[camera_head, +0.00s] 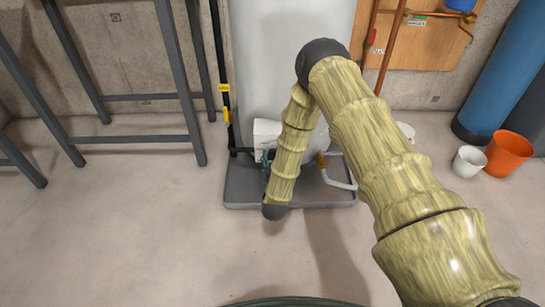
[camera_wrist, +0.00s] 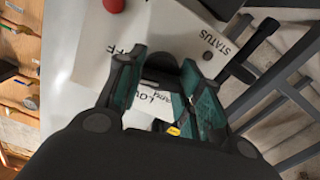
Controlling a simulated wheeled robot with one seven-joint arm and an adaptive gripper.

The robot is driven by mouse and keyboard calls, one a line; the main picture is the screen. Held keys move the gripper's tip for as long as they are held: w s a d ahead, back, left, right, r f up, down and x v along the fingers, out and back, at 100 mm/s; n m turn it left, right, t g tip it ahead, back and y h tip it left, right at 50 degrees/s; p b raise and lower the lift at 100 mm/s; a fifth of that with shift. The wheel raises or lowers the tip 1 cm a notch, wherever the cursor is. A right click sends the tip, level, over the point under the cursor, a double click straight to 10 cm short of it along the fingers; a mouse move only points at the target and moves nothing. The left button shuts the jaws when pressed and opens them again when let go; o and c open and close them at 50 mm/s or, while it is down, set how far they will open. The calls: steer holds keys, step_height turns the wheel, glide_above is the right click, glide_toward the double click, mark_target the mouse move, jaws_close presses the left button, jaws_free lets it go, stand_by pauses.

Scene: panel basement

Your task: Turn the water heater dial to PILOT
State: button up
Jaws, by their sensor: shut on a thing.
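The water heater (camera_head: 285,50) is a tall pale tank standing against the back wall. A white control box (camera_head: 266,127) sits low on its front, partly hidden by my arm. In the wrist view the box face (camera_wrist: 92,45) carries dark lettering, including STATUS and part of OFF, and a red button (camera_wrist: 113,5). The dark dial (camera_wrist: 161,61) shows between the teal fingertips of my gripper (camera_wrist: 160,74), which is shut on it. Other lettering between the fingers is partly covered. I cannot tell which mark the dial points to.
The heater stands in a grey drain pan (camera_head: 240,196). A pale pipe (camera_head: 338,181) runs beside it. Grey metal frames (camera_head: 130,97) stand at the left. An orange bucket (camera_head: 509,153) and a white bucket (camera_head: 469,161) are at the right. The front floor is largely clear.

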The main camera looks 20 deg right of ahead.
steer(key=n+p, duration=0.3)
steer(key=shift+a+r, duration=0.15)
steer(key=shift+r, duration=0.1)
steer(key=shift+f+n+p, duration=0.15)
steer(key=shift+n+p, duration=0.6)
steer(key=shift+n, duration=0.25)
steer(key=shift+f+n+p, duration=0.1)
steer(key=shift+n+p, duration=0.6)
steer(key=shift+n, duration=0.3)
steer(key=o, duration=1)
steer(key=v, duration=1.2)
